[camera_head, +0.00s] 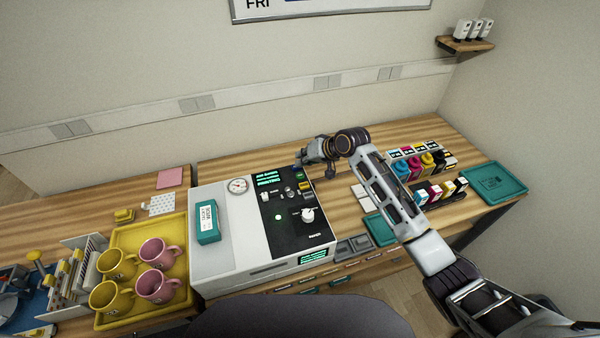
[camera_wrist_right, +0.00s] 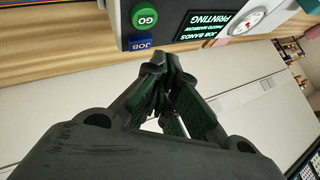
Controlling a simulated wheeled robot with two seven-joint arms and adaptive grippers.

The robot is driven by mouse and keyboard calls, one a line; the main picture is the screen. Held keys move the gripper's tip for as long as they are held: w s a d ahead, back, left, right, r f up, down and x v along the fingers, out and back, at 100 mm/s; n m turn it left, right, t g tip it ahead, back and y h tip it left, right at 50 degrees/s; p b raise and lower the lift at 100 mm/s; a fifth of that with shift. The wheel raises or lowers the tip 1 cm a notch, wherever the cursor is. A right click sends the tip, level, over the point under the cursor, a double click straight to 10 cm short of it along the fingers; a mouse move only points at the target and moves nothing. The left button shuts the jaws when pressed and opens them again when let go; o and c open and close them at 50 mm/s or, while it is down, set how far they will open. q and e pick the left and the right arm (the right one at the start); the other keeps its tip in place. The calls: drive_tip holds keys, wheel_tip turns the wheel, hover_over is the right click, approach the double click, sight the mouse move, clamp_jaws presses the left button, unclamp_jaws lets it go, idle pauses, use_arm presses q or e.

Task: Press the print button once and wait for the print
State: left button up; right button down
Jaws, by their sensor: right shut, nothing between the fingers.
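The white press (camera_head: 235,249) stands mid-counter with a black control panel (camera_head: 287,237). In the right wrist view, a green GO button (camera_wrist_right: 144,17) sits above a blue JOB button (camera_wrist_right: 141,43) at the panel's edge. My right gripper (camera_head: 313,164) is at the panel's far right corner. In the right wrist view its fingers (camera_wrist_right: 165,72) are shut and empty, apart from both buttons. My left gripper is not in view.
A yellow tray (camera_head: 202,310) with several mugs stands left of the press. A teal box (camera_head: 207,222) lies on the press top. Ink bottles (camera_head: 414,168) and a teal tray (camera_head: 494,182) are to the right. Wood behind the press is clear.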

drive_tip(key=shift+r+p, duration=0.4)
drive_tip(key=shift+r, duration=0.7)
drive_tip(key=shift+d+f, duration=0.1)
